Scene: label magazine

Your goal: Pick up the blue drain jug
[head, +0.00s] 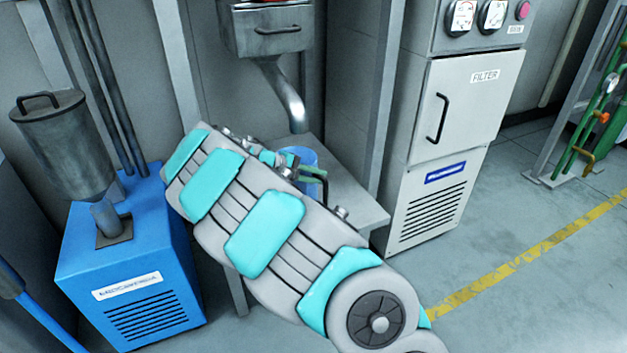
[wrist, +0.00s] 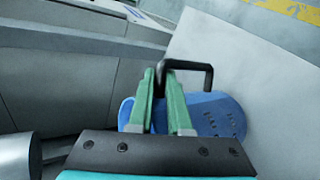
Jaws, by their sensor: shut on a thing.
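The blue drain jug (head: 303,157) stands on a small grey shelf (head: 355,205) below a metal spout, mostly hidden behind my arm in the head view. In the wrist view the blue jug (wrist: 214,115) shows its rounded body and a black handle (wrist: 207,75). My gripper (wrist: 163,82) has its two green fingers close together at the handle's left part, shut on it. In the head view my gripper (head: 312,172) is partly hidden by my arm. I cannot tell whether the jug still touches the shelf.
A metal chute (head: 287,95) hangs just above the jug. A blue machine with a hopper (head: 130,260) stands at left, and a grey filter cabinet (head: 460,110) at right. A grey post (head: 383,100) rises behind the shelf.

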